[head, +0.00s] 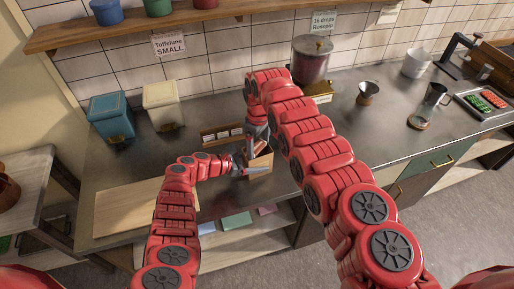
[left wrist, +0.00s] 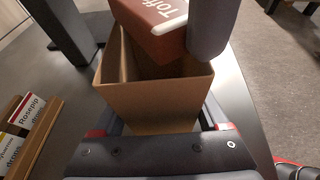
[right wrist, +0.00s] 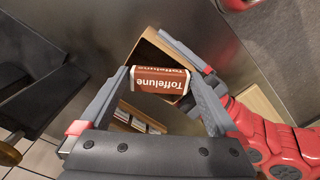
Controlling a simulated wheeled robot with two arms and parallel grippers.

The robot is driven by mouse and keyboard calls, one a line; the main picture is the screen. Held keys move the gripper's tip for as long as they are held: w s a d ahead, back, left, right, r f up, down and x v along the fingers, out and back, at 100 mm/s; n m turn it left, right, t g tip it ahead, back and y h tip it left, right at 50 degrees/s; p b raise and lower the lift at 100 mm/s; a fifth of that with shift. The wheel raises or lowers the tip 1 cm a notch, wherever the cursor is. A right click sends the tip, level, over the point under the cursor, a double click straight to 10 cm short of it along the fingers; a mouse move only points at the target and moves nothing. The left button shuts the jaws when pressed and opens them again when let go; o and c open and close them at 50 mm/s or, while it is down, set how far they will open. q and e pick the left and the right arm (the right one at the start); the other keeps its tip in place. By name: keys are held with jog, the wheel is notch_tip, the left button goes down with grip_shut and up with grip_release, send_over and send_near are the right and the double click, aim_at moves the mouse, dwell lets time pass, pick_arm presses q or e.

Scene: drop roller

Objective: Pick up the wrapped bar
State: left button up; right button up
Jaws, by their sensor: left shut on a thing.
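The wrapped bar (right wrist: 160,82), brown-red with a white "Toffelune" label, lies between the two fingers of my right gripper (right wrist: 157,88) in the right wrist view. One finger looks close against its right end; a thin gap seems to show at the left. The bar also shows at the top of the left wrist view (left wrist: 150,22), over the mouth of an open cardboard box (left wrist: 150,98). My left gripper (head: 241,169) is shut on that box, which also shows in the head view (head: 262,164). The box's inside is partly hidden by the bar.
A wooden rack of labelled packets (left wrist: 28,125) stands beside the box. A blue tin (head: 110,118) and a cream tin (head: 162,105) stand at the back left. A wooden board (head: 125,207) lies at the front left. A large lidded pot (head: 311,60) stands behind my right arm.

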aim_at(258, 148)
jog(key=c, duration=1)
notch_tip(258, 148, up, 8)
jog(key=shift+r, duration=0.1)
jog(key=shift+r+m, duration=0.15)
jog(key=shift+m, duration=0.45)
jog(key=shift+s+f+m, duration=0.1)
jog(key=shift+f+m, duration=0.15)
jog(key=shift+m, duration=0.55)
notch_tip(258, 148, down, 2)
jog(key=m, duration=0.3)
jog(key=shift+a, duration=0.1)
